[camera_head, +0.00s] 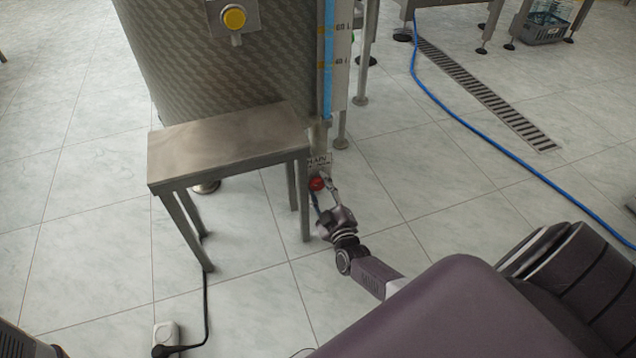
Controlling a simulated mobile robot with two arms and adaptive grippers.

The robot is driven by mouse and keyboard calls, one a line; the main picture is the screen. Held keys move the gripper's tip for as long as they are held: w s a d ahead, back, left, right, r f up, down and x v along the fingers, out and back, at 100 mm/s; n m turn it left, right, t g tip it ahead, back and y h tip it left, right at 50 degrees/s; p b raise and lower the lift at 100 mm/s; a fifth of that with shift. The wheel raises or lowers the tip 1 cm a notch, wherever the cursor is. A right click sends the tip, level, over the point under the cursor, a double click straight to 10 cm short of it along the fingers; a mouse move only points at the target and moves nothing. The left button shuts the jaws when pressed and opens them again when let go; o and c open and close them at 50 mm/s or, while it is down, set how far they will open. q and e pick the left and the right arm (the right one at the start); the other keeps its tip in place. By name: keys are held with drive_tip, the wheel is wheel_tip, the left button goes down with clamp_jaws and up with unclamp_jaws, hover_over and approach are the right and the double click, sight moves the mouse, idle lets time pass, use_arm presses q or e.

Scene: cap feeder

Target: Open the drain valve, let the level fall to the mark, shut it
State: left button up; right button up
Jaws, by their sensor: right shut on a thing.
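The steel tank (225,75) stands at the top, cut off by the picture's upper edge. The red drain valve handle (316,183) is low beside the tank, under a small sign (320,163) reading partly "DRAIN". My right gripper (325,188) is shut on the red handle, partly hiding it. My left gripper is not in view.
A steel bench (230,140) stands close left of the valve. A black cable (207,310) runs to a white floor socket (166,338). A blue hose (460,118) and a floor drain grate (485,92) lie to the right. A grey crate (543,30) is at the top right.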

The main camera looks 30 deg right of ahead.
drive_tip(key=shift+a+f, duration=0.1)
idle(0.3)
drive_tip(key=o, duration=1.1)
drive_tip(key=shift+c, duration=0.2)
drive_tip(key=shift+o, duration=0.7)
